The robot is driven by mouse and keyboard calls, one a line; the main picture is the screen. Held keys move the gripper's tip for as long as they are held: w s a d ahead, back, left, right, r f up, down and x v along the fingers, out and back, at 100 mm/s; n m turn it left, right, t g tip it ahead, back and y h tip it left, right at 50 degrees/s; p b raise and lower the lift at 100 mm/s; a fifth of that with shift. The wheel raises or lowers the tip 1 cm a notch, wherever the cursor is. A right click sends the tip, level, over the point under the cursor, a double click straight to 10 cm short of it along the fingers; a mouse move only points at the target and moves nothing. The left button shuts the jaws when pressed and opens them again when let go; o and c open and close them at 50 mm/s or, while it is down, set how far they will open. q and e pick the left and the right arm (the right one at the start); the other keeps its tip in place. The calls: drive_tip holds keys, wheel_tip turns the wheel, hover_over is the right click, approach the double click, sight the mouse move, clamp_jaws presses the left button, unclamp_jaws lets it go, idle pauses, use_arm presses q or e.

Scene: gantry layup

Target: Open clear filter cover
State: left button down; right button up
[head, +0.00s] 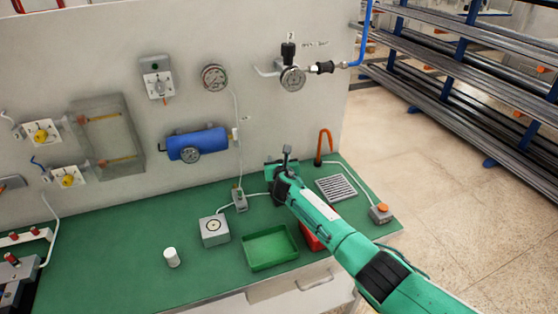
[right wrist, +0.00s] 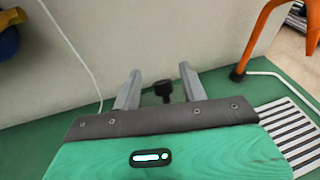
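The clear filter cover (head: 122,128) looks like a see-through box on the wall panel at the left of the head view. Two brass-coloured parts show through it, and it appears closed. My right gripper (head: 287,153) is near the wall over the back of the bench, well to the right of the cover and apart from it. In the right wrist view its two grey fingers (right wrist: 160,90) stand apart. A small black knob (right wrist: 164,91) shows between or beyond them; I cannot tell its distance. My left gripper is not in view.
A blue cylinder (head: 198,144) with a gauge is on the wall between cover and gripper. Yellow-knobbed valves (head: 42,132) sit left of the cover. The green bench (head: 110,255) holds a green tray (head: 270,248), a grey box (head: 214,230) and a white cup (head: 171,257).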

drive_tip(key=shift+s, duration=0.1)
drive_tip(key=shift+s+d+r+p, duration=0.1)
drive_tip(key=shift+s+p, duration=0.25)
drive_tip(key=shift+s, duration=0.3)
drive_tip(key=a+v, duration=0.1)
drive_tip(key=v, duration=1.1)
drive_tip(key=shift+d, duration=0.4)
drive_tip(key=shift+s+r, duration=0.1)
drive_tip(key=shift+s, duration=0.05)
